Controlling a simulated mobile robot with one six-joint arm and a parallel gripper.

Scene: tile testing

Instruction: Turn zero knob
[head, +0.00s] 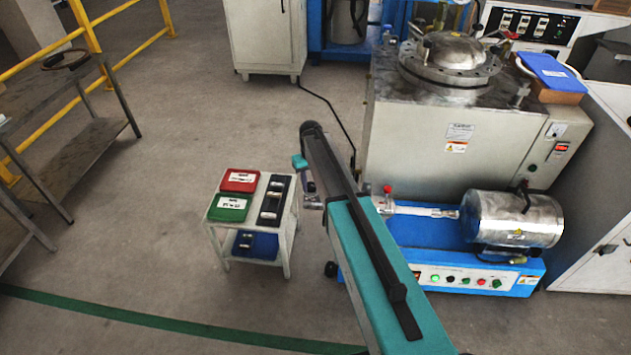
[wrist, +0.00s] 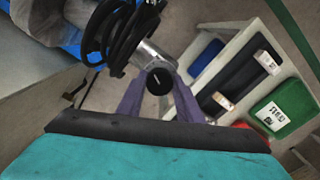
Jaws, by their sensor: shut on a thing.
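A black round knob (wrist: 159,81) with a white line on its face shows in the wrist view, on the end of a short silver cylinder (wrist: 148,53). My gripper (wrist: 158,92) has its two purple fingers on either side of this knob end and is shut on it. Exact finger contact is hard to make out. In the head view my arm reaches over the space between the small cart and the machine. The knob is not clearly visible there, with my arm in front.
A black coiled cable (wrist: 110,30) sits close to the silver cylinder. A small white cart (head: 287,238) carries a red bin (head: 239,180), a green bin (head: 230,207) and a black tray. The blue-based machine (head: 440,288) with a metal drum (head: 515,218) stands at right.

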